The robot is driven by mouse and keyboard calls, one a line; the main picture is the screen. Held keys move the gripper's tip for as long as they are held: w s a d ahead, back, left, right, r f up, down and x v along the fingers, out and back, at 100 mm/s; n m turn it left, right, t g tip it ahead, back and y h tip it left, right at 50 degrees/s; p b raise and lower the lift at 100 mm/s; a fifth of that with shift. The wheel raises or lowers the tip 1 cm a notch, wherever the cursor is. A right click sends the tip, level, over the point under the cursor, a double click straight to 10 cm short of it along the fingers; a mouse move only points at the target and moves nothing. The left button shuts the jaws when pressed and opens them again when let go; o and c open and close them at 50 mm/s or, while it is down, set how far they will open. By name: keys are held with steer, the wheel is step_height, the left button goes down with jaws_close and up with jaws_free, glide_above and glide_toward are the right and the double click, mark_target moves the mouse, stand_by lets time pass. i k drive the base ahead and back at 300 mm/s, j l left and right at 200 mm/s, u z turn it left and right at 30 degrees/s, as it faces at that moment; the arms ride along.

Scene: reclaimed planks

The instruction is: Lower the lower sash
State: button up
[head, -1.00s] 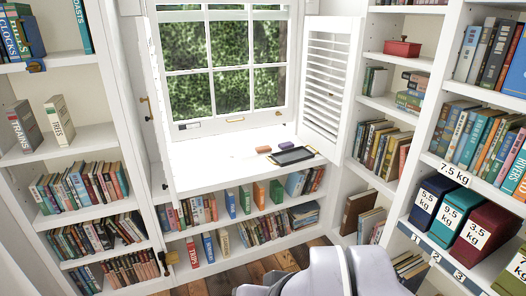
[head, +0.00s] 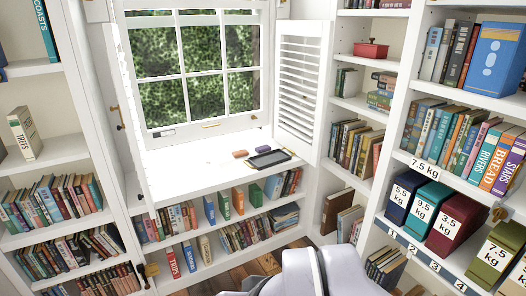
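The window's lower sash (head: 211,126) is a white frame with several panes and greenery behind it. No strip of greenery shows below this rail, and I cannot tell whether a narrow gap is there. The meeting rail (head: 190,19) crosses near the top of the picture. My gripper is not in view; only a pale grey part of my own body shows at the bottom, well apart from the window.
A louvred shutter (head: 301,85) stands open right of the window. The deep white sill (head: 180,165) holds a dark tray (head: 269,158) and small blocks (head: 240,154). Bookshelves (head: 70,146) flank both sides. Weight-labelled boxes (head: 431,210) stand at right. Wooden floor (head: 262,266) shows below.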

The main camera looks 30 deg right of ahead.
mark_target(190, 130)
steer(key=i+l, duration=0.25)
steer(key=i, duration=0.25)
steer(key=i+l, duration=0.3)
steer(key=i, duration=0.2)
steer(key=i+l, duration=0.25)
steer(key=i, duration=0.25)
steer(key=i+l, duration=0.3)
steer(key=i, duration=0.15)
steer(key=i+l, duration=0.25)
steer(key=i, duration=0.25)
steer(key=i+l+z, duration=0.1)
steer(key=i+l, duration=0.15)
steer(key=i, duration=0.25)
steer(key=i+l+z, duration=0.1)
steer(key=l+z, duration=0.3)
